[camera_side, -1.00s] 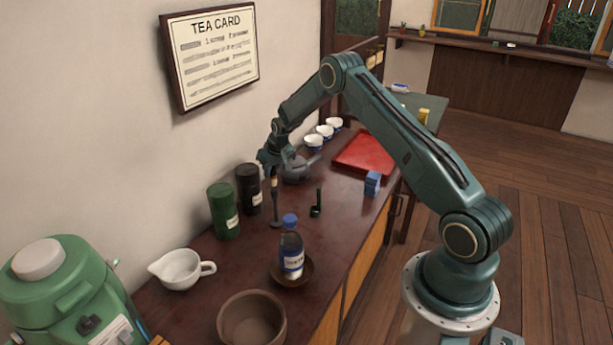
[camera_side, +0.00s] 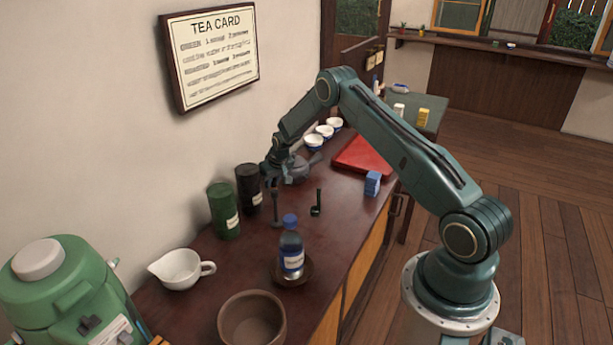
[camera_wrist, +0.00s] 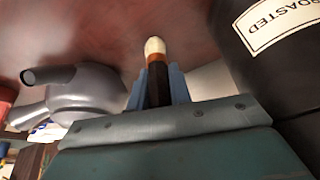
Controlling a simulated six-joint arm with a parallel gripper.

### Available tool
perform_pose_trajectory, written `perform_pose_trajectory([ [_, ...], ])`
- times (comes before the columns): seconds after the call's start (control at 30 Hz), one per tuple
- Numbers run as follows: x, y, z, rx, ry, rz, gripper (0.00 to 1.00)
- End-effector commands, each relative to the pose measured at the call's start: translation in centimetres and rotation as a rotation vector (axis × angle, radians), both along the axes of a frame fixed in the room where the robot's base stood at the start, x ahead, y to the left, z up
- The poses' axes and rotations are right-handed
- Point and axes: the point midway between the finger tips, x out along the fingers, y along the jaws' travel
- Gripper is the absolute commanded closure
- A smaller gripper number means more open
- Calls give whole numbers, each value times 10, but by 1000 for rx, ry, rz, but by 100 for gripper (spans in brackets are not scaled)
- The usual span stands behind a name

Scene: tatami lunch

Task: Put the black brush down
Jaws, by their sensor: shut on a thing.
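My gripper (camera_side: 271,184) is shut on the black brush (camera_wrist: 156,80). In the wrist view the brush's dark shaft sits between the blue fingers, with an orange band and pale tip showing beyond them. In the side view the gripper is low over the counter, beside the black canister (camera_side: 249,190). A slim dark upright piece with a small round foot (camera_side: 276,212) stands just below the jaws. I cannot tell whether the held brush touches it or the counter.
The green canister (camera_side: 223,212) and grey teapot (camera_side: 295,170) are close by. A green scoop-like item (camera_side: 317,203), blue-capped bottle (camera_side: 291,250), blue block (camera_side: 372,183) and red tray (camera_side: 350,164) share the counter. Bare counter (camera_side: 245,262) lies nearer the camera.

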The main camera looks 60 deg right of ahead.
Motion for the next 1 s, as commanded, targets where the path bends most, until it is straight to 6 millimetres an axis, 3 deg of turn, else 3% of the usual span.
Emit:
perform_pose_trajectory([
  [0.03, 0, 0, -1, 0, 0, 0, 76],
  [0.13, 0, 0, 0, 0, 0, 0, 58],
  [0.67, -1, 1, 8, 0, -1, 0, 58],
  [1.0, -13, 5, 40, -1, -2, 0, 58],
])
